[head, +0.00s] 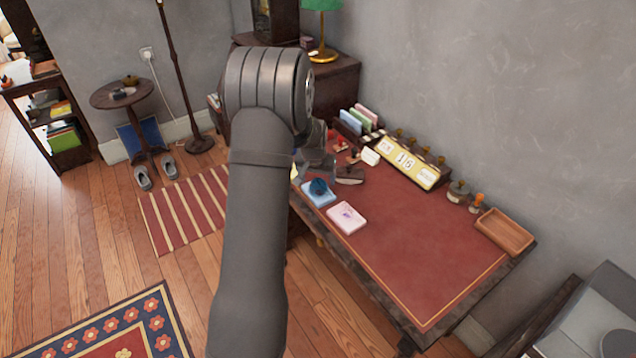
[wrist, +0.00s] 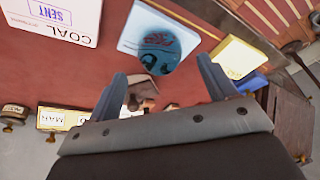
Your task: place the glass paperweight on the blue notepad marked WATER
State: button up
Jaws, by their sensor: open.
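The glass paperweight (head: 318,187), a dark blue dome, appears to sit on the blue notepad (head: 327,200). In the wrist view the paperweight (wrist: 157,52) shows red marks through its glass and overlaps the lower part of the blue notepad (wrist: 133,36). No word on that notepad can be read. My gripper (wrist: 162,70) is open and empty, its fingers apart, with the paperweight just beyond the fingertips and between their lines. In the head view my gripper (head: 317,165) is partly hidden by my arm, just behind the blue notepad.
A pinkish-white notepad (head: 347,218) marked COAL, stamped SENT, lies beside the blue one. A yellow pad (wrist: 236,57) lies on the other side. A wooden tray (head: 503,232) stands right; the red desktop's middle is clear.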

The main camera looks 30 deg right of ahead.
aim_at(318, 180)
jog(key=v, duration=0.7)
jog(key=shift+r, duration=0.25)
jog(key=shift+a, duration=0.1)
jog(key=x, duration=1.2)
jog(key=shift+f, duration=0.25)
notch_tip(318, 180, up, 2)
jog(key=shift+r, duration=0.35)
